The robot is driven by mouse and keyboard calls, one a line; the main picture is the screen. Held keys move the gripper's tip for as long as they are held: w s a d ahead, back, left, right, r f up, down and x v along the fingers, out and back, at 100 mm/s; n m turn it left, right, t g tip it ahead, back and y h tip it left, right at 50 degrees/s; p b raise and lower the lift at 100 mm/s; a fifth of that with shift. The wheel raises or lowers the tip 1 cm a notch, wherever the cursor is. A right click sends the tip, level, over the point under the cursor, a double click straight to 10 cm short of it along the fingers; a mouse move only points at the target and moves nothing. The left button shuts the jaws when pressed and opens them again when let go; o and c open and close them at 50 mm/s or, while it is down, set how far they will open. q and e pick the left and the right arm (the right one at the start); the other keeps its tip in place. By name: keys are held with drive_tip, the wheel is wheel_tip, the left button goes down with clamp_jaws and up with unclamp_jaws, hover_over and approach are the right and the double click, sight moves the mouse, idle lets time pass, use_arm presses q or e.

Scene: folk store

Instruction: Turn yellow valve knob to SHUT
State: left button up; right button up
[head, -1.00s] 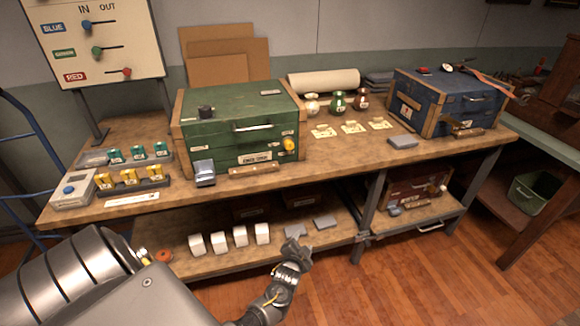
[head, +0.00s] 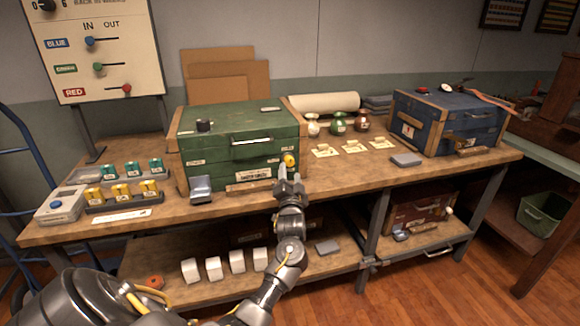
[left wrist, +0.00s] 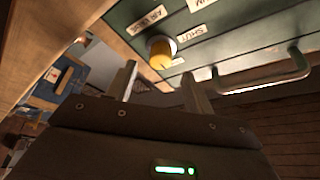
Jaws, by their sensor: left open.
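The yellow valve knob (head: 290,160) sits on the front right of the green chest (head: 236,158). In the left wrist view the yellow knob (left wrist: 161,54) is on the green front, near labels reading "AIR" something and "SHUT" (left wrist: 190,34). My left gripper (head: 289,176) is open, just below and in front of the knob. In the left wrist view its two fingers (left wrist: 160,88) stand apart with nothing between them, and the knob lies just beyond their tips. The knob's exact pointing direction is hard to tell. My right gripper is not in view.
A metal handle (left wrist: 268,82) juts from the green front near my fingers. A grey box (head: 200,188) and a wooden strip (head: 250,185) are in front of the chest. Paper tags (head: 354,147) and a blue chest (head: 450,120) stand to the right.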

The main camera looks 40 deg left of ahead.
sight(290, 164)
use_arm(q)
drive_tip(key=shift+x, duration=2.3)
drive_tip(key=c, duration=1)
